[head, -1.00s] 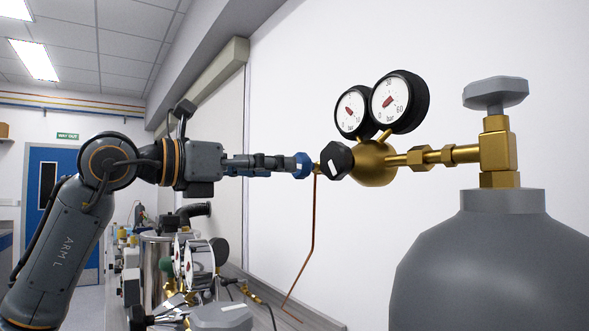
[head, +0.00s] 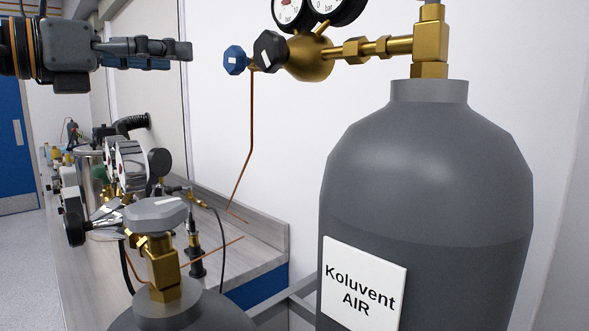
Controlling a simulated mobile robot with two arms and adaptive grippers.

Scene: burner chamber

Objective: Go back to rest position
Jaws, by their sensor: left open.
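My left gripper (head: 190,50) reaches in from the upper left, open and empty. Its fingertips are a short gap to the left of the blue knob (head: 234,60) on the brass regulator (head: 309,57). The gripper and the knob are apart. My right gripper is not in view.
A grey gas cylinder (head: 430,190) labelled "Koluvent AIR" stands at the right, with two gauges (head: 337,8) above its regulator. A second cylinder with a grey valve handle (head: 156,213) stands in front, at lower left. A bench (head: 240,262) with equipment runs along the wall. A thin copper pipe (head: 251,130) hangs below the regulator.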

